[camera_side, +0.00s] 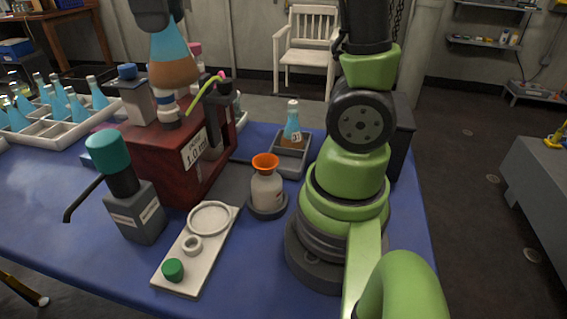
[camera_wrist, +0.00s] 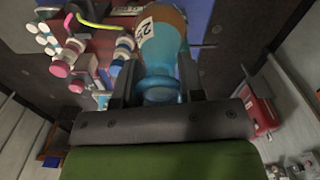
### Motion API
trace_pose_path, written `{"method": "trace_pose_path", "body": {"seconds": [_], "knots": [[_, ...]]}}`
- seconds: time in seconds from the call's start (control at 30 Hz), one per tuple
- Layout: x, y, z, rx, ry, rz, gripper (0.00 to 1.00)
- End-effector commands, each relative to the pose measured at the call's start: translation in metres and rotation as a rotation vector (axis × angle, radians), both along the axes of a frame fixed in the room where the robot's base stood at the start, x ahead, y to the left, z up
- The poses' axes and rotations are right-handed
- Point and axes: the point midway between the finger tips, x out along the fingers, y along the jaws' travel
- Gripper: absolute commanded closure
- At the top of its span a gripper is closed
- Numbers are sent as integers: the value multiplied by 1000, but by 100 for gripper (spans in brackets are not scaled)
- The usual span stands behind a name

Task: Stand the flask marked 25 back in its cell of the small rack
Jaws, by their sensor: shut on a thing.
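My gripper (camera_side: 160,22) is shut on the neck of a flask (camera_side: 172,68) with a blue upper part and brown lower part. I hold it high above the red machine, neck up and slightly tilted. In the wrist view the flask (camera_wrist: 162,45) sits between the two fingers (camera_wrist: 160,88); its white label is partly turned away and I cannot read the full number. The small grey rack (camera_side: 285,168) stands on the blue table left of my arm's base. A similar flask (camera_side: 292,128) stands in its back part; the front cells look empty.
The red machine (camera_side: 165,165) with a yellow-green hose stands under the held flask. An orange-topped bottle (camera_side: 267,188) is in front of the small rack. A larger white rack (camera_side: 60,130) holds several blue flasks.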

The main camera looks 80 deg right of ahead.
Motion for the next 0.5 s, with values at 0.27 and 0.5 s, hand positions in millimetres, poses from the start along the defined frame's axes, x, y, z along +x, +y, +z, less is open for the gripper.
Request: {"method": "trace_pose_path", "body": {"seconds": [0.27, 0.5], "knots": [[-2, -38, 14, 1, 0, -131, 82], [-19, -104, 14, 2, 1, -357, 82]]}}
